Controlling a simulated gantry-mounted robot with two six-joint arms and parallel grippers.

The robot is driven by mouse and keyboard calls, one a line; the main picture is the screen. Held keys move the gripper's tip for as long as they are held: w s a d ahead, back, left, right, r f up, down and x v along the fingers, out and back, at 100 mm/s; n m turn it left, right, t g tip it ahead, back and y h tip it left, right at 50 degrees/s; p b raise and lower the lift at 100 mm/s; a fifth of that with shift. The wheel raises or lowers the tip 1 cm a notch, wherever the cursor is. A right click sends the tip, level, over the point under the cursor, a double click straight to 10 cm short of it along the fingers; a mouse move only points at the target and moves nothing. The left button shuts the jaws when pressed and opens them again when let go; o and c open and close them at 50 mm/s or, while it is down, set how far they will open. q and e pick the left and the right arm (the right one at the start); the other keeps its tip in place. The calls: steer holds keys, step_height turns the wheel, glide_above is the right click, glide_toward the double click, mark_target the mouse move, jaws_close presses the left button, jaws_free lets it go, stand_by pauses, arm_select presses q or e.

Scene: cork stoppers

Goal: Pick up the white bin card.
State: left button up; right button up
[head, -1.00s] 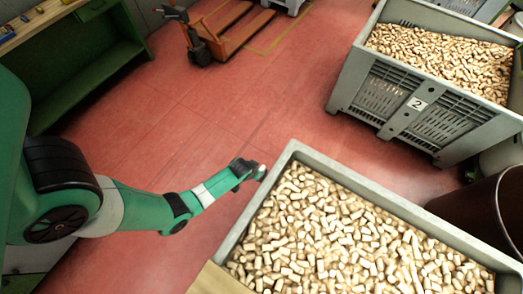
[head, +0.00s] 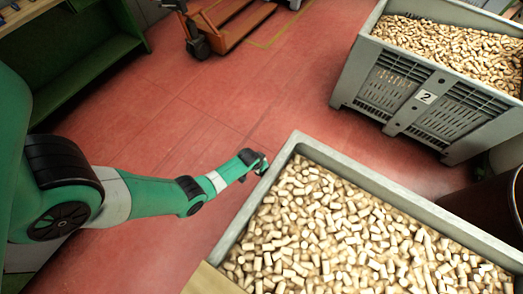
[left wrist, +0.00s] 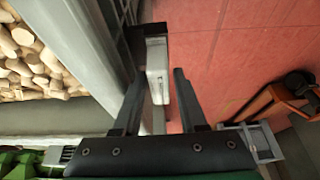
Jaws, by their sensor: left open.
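The white bin card (left wrist: 156,58) shows in the left wrist view, between the fingers, at a dark holder (left wrist: 148,32) beside the outer wall of the near bin (head: 389,196). My left gripper (left wrist: 159,73) is open, with one finger on each side of the card; I cannot tell whether either touches it. In the head view my left gripper (head: 258,164) is just outside the near bin's left corner, and the card cannot be made out there. My right gripper is not in view.
The near bin is full of cork stoppers (head: 340,225), its rim close beside my left gripper. A second grey bin (head: 395,90) with a "2" label stands at the back right. An orange pallet truck (head: 215,30) is at the back. Red floor (head: 190,110) between is clear.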

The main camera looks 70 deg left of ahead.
arm_select(q)
jaws_close()
steer(key=shift+r+p, duration=0.4)
steer(key=shift+r, duration=0.2)
steer(key=r+p, duration=0.2)
steer(key=r, duration=0.1)
steer(key=shift+s+d, duration=0.1)
steer(key=shift+d, duration=0.1)
steer(key=s+d+r+p, duration=0.7)
steer(key=d+r+p, duration=0.2)
steer(key=d+p, duration=0.1)
steer(key=shift+d+p, duration=0.3)
steer(key=shift+d, duration=0.6)
